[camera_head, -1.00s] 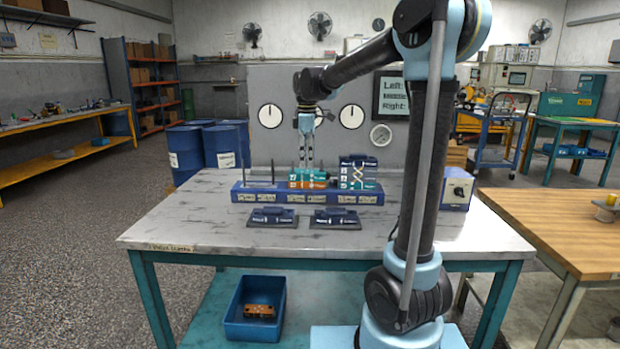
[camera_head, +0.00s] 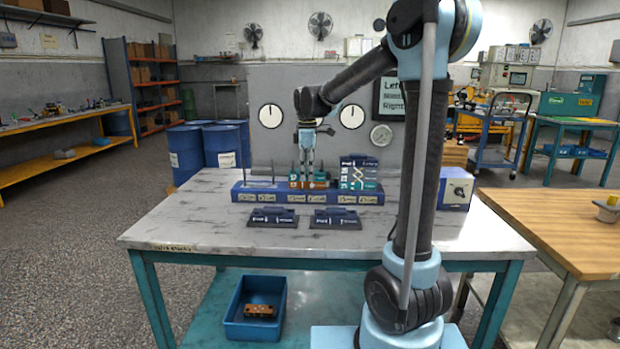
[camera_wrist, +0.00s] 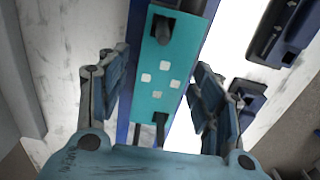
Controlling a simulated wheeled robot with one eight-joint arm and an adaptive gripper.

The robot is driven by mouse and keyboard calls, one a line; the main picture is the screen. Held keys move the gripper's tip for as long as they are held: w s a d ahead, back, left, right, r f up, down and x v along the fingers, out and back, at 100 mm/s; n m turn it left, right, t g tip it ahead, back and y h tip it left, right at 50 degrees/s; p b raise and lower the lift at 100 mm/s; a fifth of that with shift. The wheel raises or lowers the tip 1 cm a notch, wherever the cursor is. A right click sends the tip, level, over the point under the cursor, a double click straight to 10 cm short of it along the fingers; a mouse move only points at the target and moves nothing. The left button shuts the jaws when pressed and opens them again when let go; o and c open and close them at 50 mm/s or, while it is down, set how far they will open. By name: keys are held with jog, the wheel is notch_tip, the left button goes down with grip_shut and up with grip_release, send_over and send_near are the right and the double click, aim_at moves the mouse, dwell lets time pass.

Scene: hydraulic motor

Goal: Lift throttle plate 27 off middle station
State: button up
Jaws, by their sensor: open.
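A teal plate (camera_wrist: 165,75) with pale square marks and a dark post through it lies between my gripper's fingers (camera_wrist: 158,82) in the wrist view. The fingers are open, one on each side, with gaps to the plate. I cannot read a number on it there. In the head view, my gripper (camera_head: 307,184) points down at the middle station's stack. The stack's teal part (camera_head: 293,181) shows beside the fingers, which hide much of its front. The stack stands on a long blue base (camera_head: 262,194).
Bare upright rods (camera_head: 273,172) stand at the left station. A taller stack (camera_head: 358,172) stands close on the right. Two dark blocks (camera_head: 272,217) (camera_head: 335,218) lie in front of the base. A blue box with a knob (camera_head: 457,189) is farther right. The table's front left (camera_head: 190,225) is clear.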

grip_shut()
notch_tip(320, 180, up, 12)
jog(key=shift+r, duration=0.25)
dwell(2.2)
